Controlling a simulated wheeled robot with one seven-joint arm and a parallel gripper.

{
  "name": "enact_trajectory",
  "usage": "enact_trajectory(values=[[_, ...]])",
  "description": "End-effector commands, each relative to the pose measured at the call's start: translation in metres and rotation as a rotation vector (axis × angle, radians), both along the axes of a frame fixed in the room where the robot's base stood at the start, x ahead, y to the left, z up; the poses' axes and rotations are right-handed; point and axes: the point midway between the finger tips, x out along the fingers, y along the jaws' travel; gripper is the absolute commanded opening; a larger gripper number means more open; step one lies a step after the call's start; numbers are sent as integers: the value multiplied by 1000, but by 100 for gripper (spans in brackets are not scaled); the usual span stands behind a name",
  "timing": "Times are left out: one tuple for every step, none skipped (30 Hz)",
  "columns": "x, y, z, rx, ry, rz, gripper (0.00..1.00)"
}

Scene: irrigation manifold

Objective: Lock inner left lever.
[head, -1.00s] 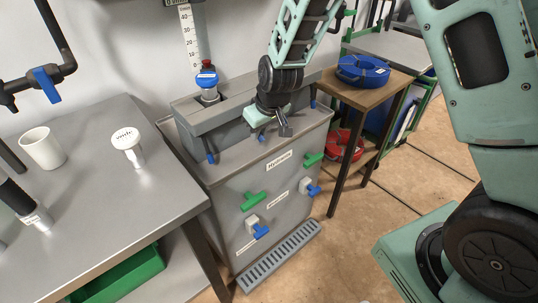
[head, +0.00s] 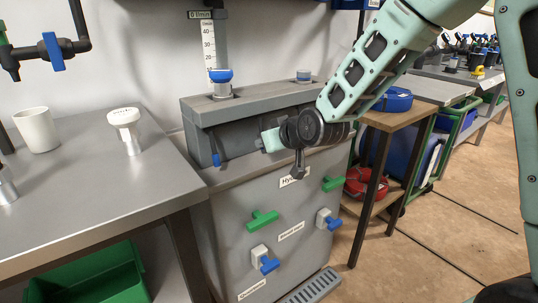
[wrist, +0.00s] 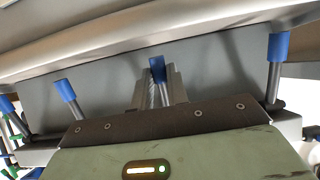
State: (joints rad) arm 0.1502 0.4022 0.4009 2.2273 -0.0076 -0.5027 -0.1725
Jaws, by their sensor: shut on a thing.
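A row of blue-tipped levers lines the front of the long grey trough (head: 243,108) on top of the grey tank. The leftmost lever (head: 216,159) hangs downward in the head view. My gripper (head: 263,142) is just right of it, against the trough front. In the wrist view my gripper (wrist: 158,88) is shut on a blue-tipped lever (wrist: 157,68), which appears to be the inner left lever. Its tip shows between the fingers; its base is hidden. Neighbouring levers stand clear on the left (wrist: 66,92) and right (wrist: 277,50).
The tank front (head: 225,225) carries a green handle (head: 262,221) and blue-handled valves (head: 268,264). A grey bench (head: 90,180) with a white cup (head: 37,130) and white-topped fitting (head: 125,122) stands left.

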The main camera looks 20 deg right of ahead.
Motion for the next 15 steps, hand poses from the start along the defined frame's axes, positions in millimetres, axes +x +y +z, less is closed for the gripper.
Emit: enact_trajectory(values=[[1,0,-4,5,-16,0,0],[1,0,-4,8,-24,0,0],[2,1,-4,11,-33,0,0],[3,1,-4,13,-41,-1,0],[3,1,-3,15,-47,0,0],[4,1,-3,17,-52,0,0],[4,1,-3,18,-56,0,0],[4,1,-3,19,-59,0,0],[4,1,-2,20,-63,0,0],[5,1,-2,21,-65,0,0],[5,1,-2,21,-66,0,0],[5,1,-1,22,-68,0,0],[5,1,-1,23,-68,0,0],[5,1,-1,23,-68,0,0],[5,1,-1,23,-68,0,0]])
